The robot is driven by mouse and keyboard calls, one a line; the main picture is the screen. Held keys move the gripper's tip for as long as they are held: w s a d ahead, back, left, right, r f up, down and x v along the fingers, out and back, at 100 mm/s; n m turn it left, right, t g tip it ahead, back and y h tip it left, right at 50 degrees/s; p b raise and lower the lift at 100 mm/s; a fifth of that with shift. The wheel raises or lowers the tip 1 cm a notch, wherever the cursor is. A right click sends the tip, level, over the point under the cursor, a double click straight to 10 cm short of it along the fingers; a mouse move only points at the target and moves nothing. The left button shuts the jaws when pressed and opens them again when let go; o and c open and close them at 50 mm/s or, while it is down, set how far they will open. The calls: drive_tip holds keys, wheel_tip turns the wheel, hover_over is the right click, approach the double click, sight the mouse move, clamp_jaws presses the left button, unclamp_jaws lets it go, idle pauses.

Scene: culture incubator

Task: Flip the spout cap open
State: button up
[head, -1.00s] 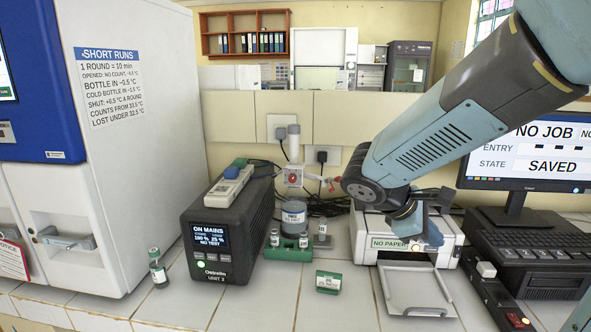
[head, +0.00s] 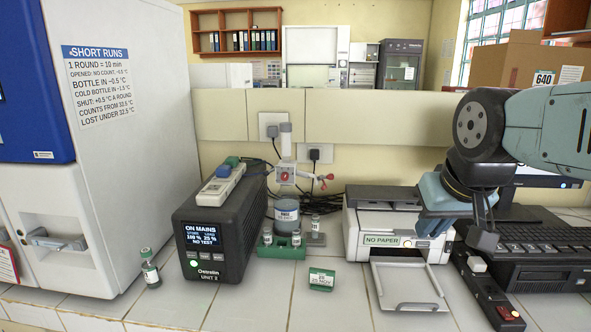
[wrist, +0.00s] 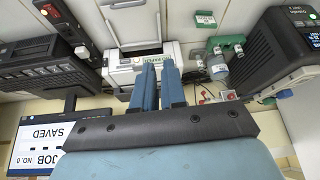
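A bottle-top dispenser (head: 286,172) stands at the back of the bench on a grey labelled bottle (head: 287,215). Its thin spout runs to the right and ends in a small red part (head: 326,179), which looks like the spout cap; whether it is shut is too small to tell. The dispenser also shows in the wrist view (wrist: 203,97), right of my fingers.
The white printer (head: 385,225), with its tray out, stands between spout and gripper. A black power unit (head: 215,235) is left of the dispenser. Cables (head: 345,190) lie behind.

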drive_tip(key=o, duration=0.6)
drive_tip(key=w+a+f+m+g+y, duration=0.1)
drive_tip(key=a+m, duration=0.1)
drive_tip(key=w+a+f+m+g+y, duration=0.1)
drive_tip(key=w+a+f+m+y, duration=0.1)
drive_tip(key=w+a+f+m+g+y, duration=0.1)
drive_tip(key=w+a+f+m+y, duration=0.1)
drive_tip(key=a+m, duration=0.1)
drive_tip(key=shift+g, duration=0.3)
drive_tip(key=m+t+y, duration=0.8)
drive_tip(key=m+t, duration=0.2)
drive_tip(key=m, duration=1.3)
approach(331, 176)
drive_tip(key=x, duration=0.7)
drive_tip(key=f+x, duration=0.1)
drive_tip(key=x, duration=0.2)
drive_tip(key=shift+w+f, duration=0.1)
drive_tip(key=shift+w, duration=0.35)
drive_tip(key=shift+c, duration=0.2)
drive_tip(key=shift+d, duration=0.1)
clamp_jaws()
